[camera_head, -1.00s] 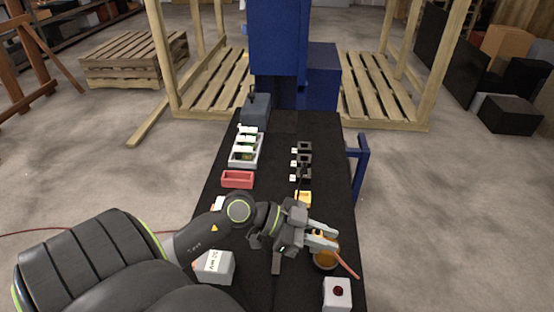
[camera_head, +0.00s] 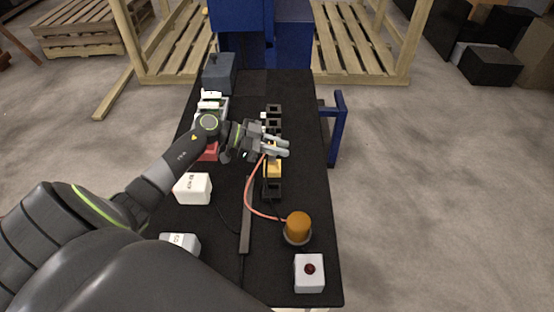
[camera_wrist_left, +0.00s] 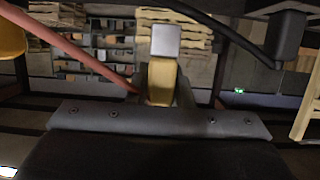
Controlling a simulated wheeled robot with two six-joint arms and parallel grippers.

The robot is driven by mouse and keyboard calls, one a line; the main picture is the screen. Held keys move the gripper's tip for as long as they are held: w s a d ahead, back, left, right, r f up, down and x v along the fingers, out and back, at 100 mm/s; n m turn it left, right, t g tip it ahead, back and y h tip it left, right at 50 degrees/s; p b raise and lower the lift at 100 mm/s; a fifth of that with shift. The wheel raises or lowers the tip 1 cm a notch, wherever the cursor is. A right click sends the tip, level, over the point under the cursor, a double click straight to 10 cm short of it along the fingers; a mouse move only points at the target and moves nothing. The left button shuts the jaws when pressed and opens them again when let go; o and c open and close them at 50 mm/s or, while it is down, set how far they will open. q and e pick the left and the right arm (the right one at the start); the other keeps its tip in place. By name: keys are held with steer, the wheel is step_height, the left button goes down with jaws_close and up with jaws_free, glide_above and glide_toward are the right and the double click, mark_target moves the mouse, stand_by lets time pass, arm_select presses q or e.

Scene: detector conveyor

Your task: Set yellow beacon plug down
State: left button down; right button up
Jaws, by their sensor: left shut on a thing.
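My left gripper (camera_head: 276,147) is over the row of dark sockets on the black table in the head view, with its jaws shut. The left wrist view shows a yellow plug (camera_wrist_left: 161,84) with a pale square end (camera_wrist_left: 165,40) at the jaws. A red cable (camera_head: 250,201) runs from the orange beacon (camera_head: 298,226) up to the gripper; it also shows in the left wrist view (camera_wrist_left: 75,50). A yellow block (camera_head: 273,169) sits in the socket row just below the gripper. The gripper hides the plug in the head view. My right gripper is out of view.
A white box with a red button (camera_head: 309,273) stands near the table's front right. Two white boxes, one farther back (camera_head: 193,188) and one nearer (camera_head: 180,244), stand at left. A red tray (camera_head: 208,153) is partly behind my arm. A dark bar (camera_head: 246,220) lies mid-table.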

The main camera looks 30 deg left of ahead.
arm_select(q)
steer(key=shift+f, duration=0.4)
step_height(320, 180, down, 3)
steer(key=shift+f, duration=0.35)
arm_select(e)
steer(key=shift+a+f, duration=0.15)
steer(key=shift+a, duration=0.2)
arm_select(q)
steer(key=c, duration=1.3)
jaws_free()
steer(key=shift+f, duration=0.1)
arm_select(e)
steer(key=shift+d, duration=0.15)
